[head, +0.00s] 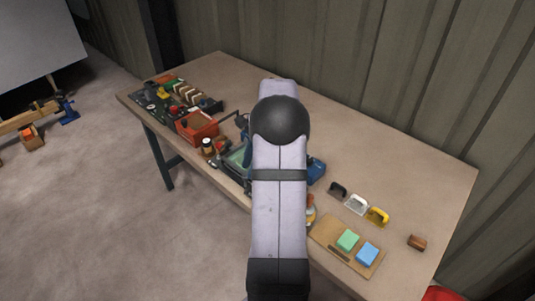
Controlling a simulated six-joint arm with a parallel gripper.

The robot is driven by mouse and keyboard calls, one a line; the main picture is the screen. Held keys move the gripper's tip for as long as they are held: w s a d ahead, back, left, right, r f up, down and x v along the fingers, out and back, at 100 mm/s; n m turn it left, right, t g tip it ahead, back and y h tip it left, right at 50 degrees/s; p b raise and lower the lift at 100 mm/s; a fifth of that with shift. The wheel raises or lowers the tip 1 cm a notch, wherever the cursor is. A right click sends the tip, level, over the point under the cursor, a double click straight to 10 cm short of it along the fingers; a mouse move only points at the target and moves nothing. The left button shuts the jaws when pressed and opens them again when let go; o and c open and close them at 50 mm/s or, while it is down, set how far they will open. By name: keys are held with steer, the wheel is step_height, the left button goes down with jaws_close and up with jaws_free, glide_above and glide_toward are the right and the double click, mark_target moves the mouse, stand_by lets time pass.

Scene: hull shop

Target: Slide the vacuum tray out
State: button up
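My arm hangs down the middle of the head view and covers part of the workbench (415,180). My gripper is not visible. Just left of my arm, a dark-framed item with a pale green top or inside (237,158) sits near the bench's front edge, partly hidden by the arm. I cannot tell whether it is the vacuum tray. No other tray of that kind can be made out, and one may be hidden behind my arm.
A red box (198,128) and crowded small parts fill the bench's left end. Right of my arm are a blue item (317,170), black (338,190), white (357,205) and yellow (377,217) pieces, a board (327,228) with green and blue blocks, and a brown block (417,242).

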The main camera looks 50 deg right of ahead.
steer(key=s+d+r+m+t+p, duration=0.1)
steer(key=s+d+r+m+p, duration=0.15)
steer(key=d+m, duration=0.45)
steer(key=shift+w+f+n+p, duration=0.3)
steer(key=shift+f+n, duration=0.05)
steer(key=shift+f, duration=0.9)
steer(key=shift+w+f+n+p, duration=0.3)
steer(key=shift+f+n+p, duration=0.1)
steer(key=shift+f, duration=0.8)
steer(key=shift+w+f+n+p, duration=0.25)
steer(key=shift+w+f+n, duration=0.1)
steer(key=shift+f, duration=0.9)
jaws_close()
steer(key=shift+s, duration=0.15)
